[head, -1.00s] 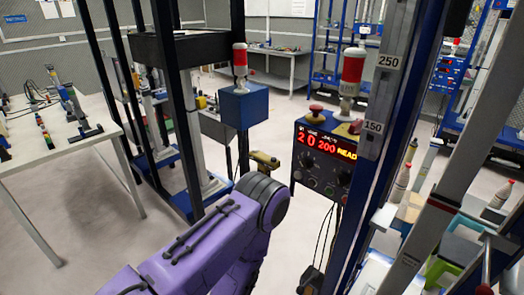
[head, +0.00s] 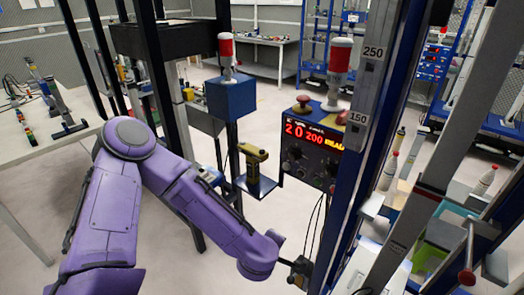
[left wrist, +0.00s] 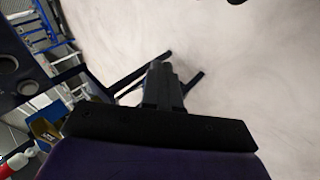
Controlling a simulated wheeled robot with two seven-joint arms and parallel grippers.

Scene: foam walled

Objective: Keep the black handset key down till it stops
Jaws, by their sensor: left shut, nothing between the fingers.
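The black handset (head: 301,267) hangs low on dark cables below the control box (head: 311,150), beside the blue upright, in the head view. My left arm reaches in from the left, and my left gripper (head: 287,262) is at the handset's left side. The gripper overlaps the handset in the picture; I cannot tell whether it touches the key, which is too small to make out. In the left wrist view the dark fingers (left wrist: 163,83) are together with nothing between them. The handset cannot be made out there. My right gripper is not in view.
The control box carries a lit red display and a red-capped knob. A blue box with a red-and-white lamp (head: 227,60) and a yellow-topped piece on a small shelf (head: 252,160) stand left of it. A blue upright (head: 375,120) stands close right. Open floor lies below.

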